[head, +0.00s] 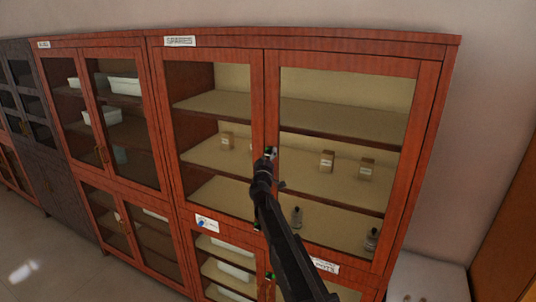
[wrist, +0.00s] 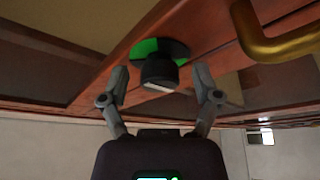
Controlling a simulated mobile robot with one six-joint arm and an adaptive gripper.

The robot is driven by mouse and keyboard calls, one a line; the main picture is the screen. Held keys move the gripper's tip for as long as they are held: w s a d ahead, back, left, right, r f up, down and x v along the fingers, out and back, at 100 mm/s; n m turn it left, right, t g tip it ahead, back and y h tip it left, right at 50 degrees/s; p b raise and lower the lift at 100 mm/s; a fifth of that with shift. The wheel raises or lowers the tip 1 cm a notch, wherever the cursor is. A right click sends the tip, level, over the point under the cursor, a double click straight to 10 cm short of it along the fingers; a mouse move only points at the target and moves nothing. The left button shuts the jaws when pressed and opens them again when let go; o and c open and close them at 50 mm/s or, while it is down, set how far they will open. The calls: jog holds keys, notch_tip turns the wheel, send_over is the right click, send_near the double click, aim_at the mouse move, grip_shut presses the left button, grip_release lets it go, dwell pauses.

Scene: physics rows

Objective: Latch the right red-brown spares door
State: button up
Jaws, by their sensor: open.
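The red-brown spares cabinet carries a "SPARES" label (head: 180,41) at its top left. Its right door (head: 343,62) is glazed and looks shut, its left edge lying against the left door (head: 207,54). My gripper (head: 268,155) is at the right door's left stile, at mid height. In the wrist view my gripper (wrist: 160,82) is open. A narrow gap shows on each side of the knob. In the head view my gripper mostly hides the knob.
A brass handle (wrist: 272,45) stands out close to the right finger in the wrist view. Small boxes (head: 327,160) and bottles (head: 372,239) stand on shelves behind the glass. Lower doors (head: 225,230) are below. Another red-brown cabinet (head: 95,50) adjoins at left.

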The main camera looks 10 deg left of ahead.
dwell(0.3)
grip_shut()
jog(key=shift+w, duration=0.1)
